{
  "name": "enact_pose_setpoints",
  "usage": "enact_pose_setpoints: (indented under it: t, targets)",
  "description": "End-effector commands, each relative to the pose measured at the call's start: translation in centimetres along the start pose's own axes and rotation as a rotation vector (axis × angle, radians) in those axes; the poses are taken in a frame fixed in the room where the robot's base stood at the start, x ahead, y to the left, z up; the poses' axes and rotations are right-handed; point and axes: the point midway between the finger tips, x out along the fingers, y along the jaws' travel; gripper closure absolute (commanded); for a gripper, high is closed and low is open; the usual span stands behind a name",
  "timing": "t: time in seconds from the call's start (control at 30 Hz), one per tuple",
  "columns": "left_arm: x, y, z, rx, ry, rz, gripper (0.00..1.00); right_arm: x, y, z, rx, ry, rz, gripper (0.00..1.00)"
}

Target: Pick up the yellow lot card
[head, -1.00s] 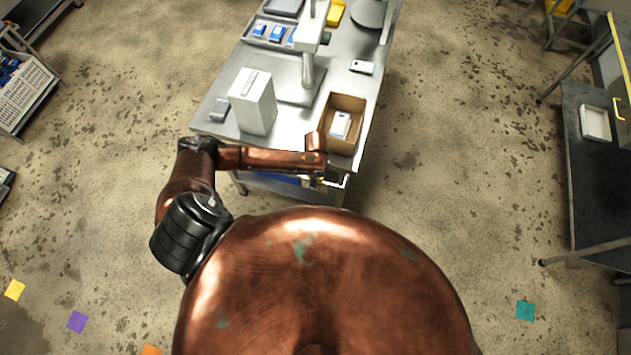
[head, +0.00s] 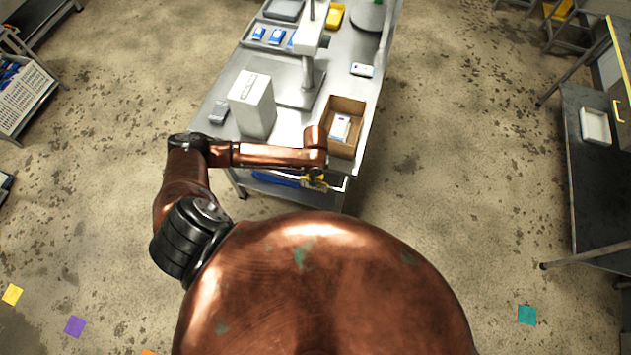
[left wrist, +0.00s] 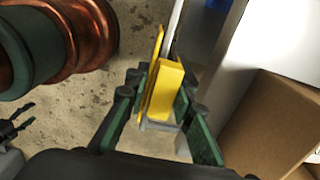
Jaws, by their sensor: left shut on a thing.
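The yellow lot card (left wrist: 162,90) is between the fingers of my left gripper (left wrist: 160,115) in the left wrist view. It shows as a thin yellow sheet beside a thicker yellow block, and I cannot tell how the two join. My left gripper is shut on it. In the head view my left gripper (head: 316,184) is small and partly hidden under the wrist, at the near edge of the steel table (head: 215,98). A dark claw, seemingly my right gripper (left wrist: 22,120), shows at the left edge of the left wrist view; its opening is unclear.
An open cardboard box (head: 345,106) holding a white-and-blue item is at the near right table corner, close to my left wrist. A tall white box (head: 253,105) stands left of it. A dark bench (head: 595,170) is at the right. The floor between is clear.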

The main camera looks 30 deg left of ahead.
Motion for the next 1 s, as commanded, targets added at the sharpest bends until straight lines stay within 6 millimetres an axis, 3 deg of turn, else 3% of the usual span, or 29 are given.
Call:
enact_pose_setpoints:
  t: [0.13,0.7,1.0]
  targets:
    - [-2.5,0.0,0.0,0.001,0.001,-0.003,1.0,0.5,-0.2,0.0,0.001,0.0,-0.002,0.4]
    - [-2.0,15.4,0.0,0.002,0.002,0.005,1.0,2.6,-0.1,0.3,0.0,-0.001,0.0,0.4]
    - [-2.2,19.2,0.0,0.0,0.001,0.001,1.0,3.1,0.3,0.5,-0.002,-0.003,0.003,0.4]
